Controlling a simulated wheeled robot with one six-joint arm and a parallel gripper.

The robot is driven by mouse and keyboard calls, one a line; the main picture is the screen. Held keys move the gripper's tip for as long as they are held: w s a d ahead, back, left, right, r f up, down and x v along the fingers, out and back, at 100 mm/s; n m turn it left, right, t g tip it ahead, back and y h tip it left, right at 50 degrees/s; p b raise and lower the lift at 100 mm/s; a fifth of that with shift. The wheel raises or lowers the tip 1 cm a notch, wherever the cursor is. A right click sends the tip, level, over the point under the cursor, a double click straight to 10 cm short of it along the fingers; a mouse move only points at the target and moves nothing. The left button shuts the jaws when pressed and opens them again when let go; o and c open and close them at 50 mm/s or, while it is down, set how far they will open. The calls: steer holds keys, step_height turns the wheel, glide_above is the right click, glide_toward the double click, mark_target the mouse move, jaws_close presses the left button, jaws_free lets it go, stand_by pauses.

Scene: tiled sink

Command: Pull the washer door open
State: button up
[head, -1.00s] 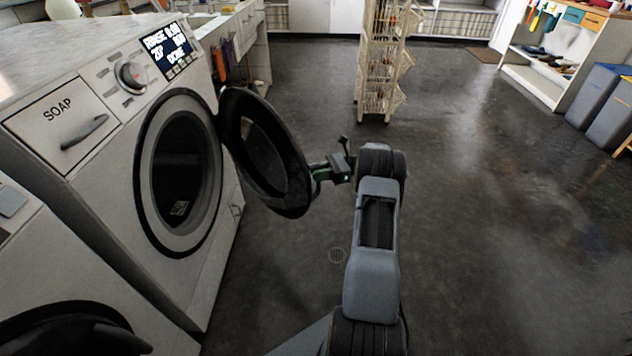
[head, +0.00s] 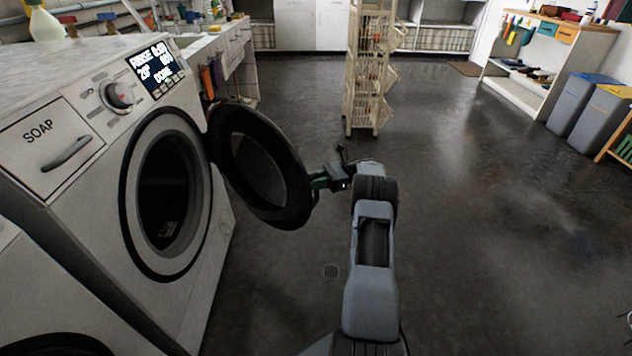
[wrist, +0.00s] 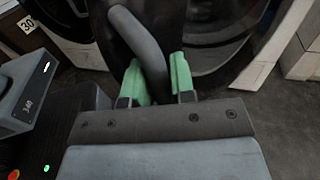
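The washer (head: 85,225) stands at the left in the head view. Its round dark door (head: 222,135) is swung well out from the dark drum opening (head: 170,195), hinged on the far side. My gripper (head: 318,181) is at the door's free edge, on its outer face. In the wrist view, the curved dark door handle (wrist: 138,38) passes between the green fingers of my gripper (wrist: 158,75). The fingers are closed around it, with at most a thin gap at the right finger. In the head view the handle is mostly hidden.
A wire basket rack (head: 368,75) stands on the floor beyond my gripper. Bins (head: 580,108) and a shelf unit (head: 520,75) are at the right. The floor (head: 480,220) between is clear. Another machine (head: 30,300) is at the near left.

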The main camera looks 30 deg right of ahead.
mark_target(300, 170)
steer(key=o, duration=0.3)
steer(key=shift+r, duration=0.2)
step_height(300, 170, up, 4)
steer(key=shift+f+p, duration=0.15)
steer(key=shift+p, duration=0.75)
steer(key=s+r, duration=0.1)
steer(key=s+a+r+p, duration=0.1)
steer(key=r, duration=0.1)
steer(key=s+r+p, duration=0.1)
steer(key=s+r, duration=0.1)
steer(key=shift+a, duration=0.3)
steer(key=shift+s+a+r+p, duration=0.55)
steer(key=shift+s+a+r, duration=0.1)
steer(key=shift+s, duration=0.85)
steer(key=shift+s+a+r+p, duration=0.55)
steer(key=shift+s+r+p, duration=0.1)
steer(key=shift+s, duration=0.85)
steer(key=shift+s+a+r+p, duration=0.5)
steer(key=shift+s+a+r, duration=0.15)
steer(key=shift+s, duration=0.85)
